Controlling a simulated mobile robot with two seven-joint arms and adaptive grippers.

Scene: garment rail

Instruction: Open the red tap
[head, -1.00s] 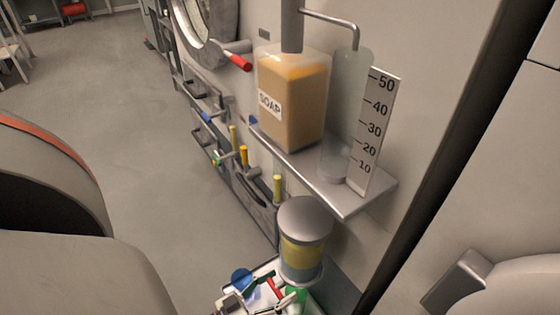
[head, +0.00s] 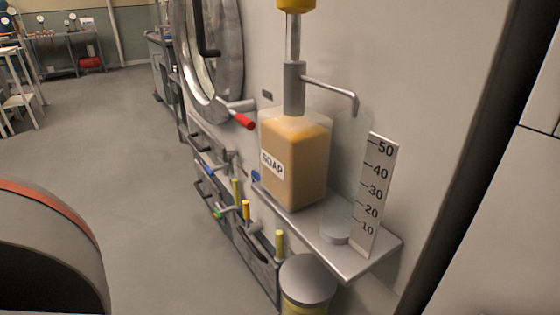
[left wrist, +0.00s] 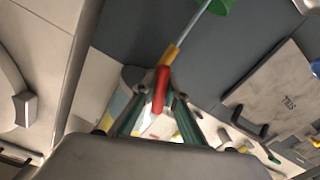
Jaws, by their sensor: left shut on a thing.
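In the left wrist view, a red handle (left wrist: 160,92), which looks like the red tap's, stands between the two fingers of my left gripper (left wrist: 158,82). The gripper is shut on it. An orange-yellow piece (left wrist: 170,55) and a pale rod lie just beyond the fingertips. The tap's body and its outlet are hidden or too unclear to tell. My left gripper is outside the head view. My right gripper shows in neither view.
A soap dispenser (head: 295,160) and a scale plate (head: 375,190) stand on a wall shelf (head: 365,262). Below is a grey-lidded canister (head: 308,280). A red-tipped lever (head: 243,121) sits by a round door (head: 212,60).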

